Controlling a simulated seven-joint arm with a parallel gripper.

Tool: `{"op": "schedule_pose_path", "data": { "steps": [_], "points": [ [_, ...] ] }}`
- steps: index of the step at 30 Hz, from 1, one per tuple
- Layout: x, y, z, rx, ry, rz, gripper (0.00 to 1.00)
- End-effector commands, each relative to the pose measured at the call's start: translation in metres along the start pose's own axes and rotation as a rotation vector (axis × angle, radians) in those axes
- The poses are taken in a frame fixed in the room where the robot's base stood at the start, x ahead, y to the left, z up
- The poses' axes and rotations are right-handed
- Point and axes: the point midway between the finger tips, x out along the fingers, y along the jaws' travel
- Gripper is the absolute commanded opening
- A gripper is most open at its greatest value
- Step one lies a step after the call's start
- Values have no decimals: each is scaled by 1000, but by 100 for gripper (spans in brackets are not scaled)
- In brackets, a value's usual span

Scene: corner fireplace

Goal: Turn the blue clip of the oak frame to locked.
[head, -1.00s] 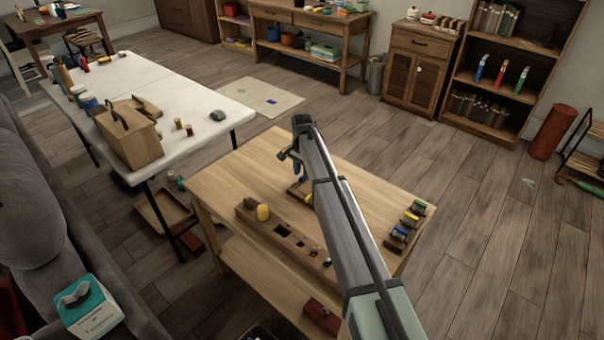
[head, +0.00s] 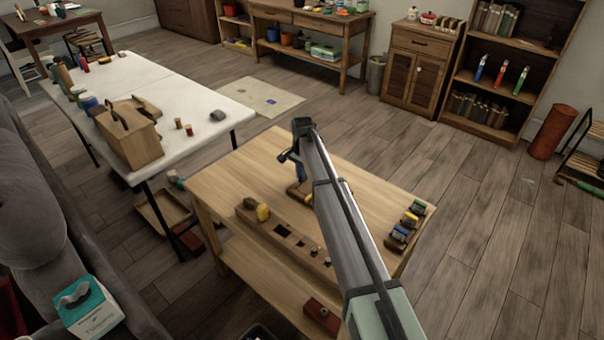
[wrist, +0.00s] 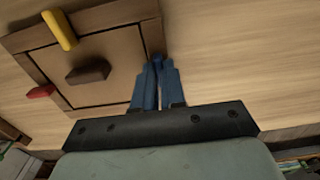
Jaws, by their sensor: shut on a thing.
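The oak frame (wrist: 27,38) lies flat on the wooden table, its brown back panel (wrist: 110,45) facing up and a small dark brown block (wrist: 88,72) at its middle. A yellow clip (wrist: 60,30) crosses one side and a red clip (wrist: 40,92) sits at another. The blue clip (wrist: 156,62) is at the frame's right edge, mostly hidden between my fingers. My gripper (wrist: 158,78), with blue fingers, is shut on the blue clip. In the head view, my gripper (head: 299,172) points down at the frame (head: 297,190), which my arm partly covers.
A wooden block with holes (head: 290,240) lies along the table's near side. A small rack of coloured pieces (head: 405,228) stands at the right. Bare tabletop (head: 235,175) lies left of the frame. A white table (head: 175,90) stands further left.

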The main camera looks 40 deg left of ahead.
Motion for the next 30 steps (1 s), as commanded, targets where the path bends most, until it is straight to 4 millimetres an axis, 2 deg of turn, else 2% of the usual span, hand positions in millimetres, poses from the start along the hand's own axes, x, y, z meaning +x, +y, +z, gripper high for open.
{"op": "schedule_pose_path", "data": {
  "steps": [8, 14, 30],
  "points": [
    [0, 0, 0, -15, 0, 0, 0],
    [0, 0, 0, -93, -1, 0, 0],
    [0, 0, -1, -565, -1, 0, 0]
  ]
}}
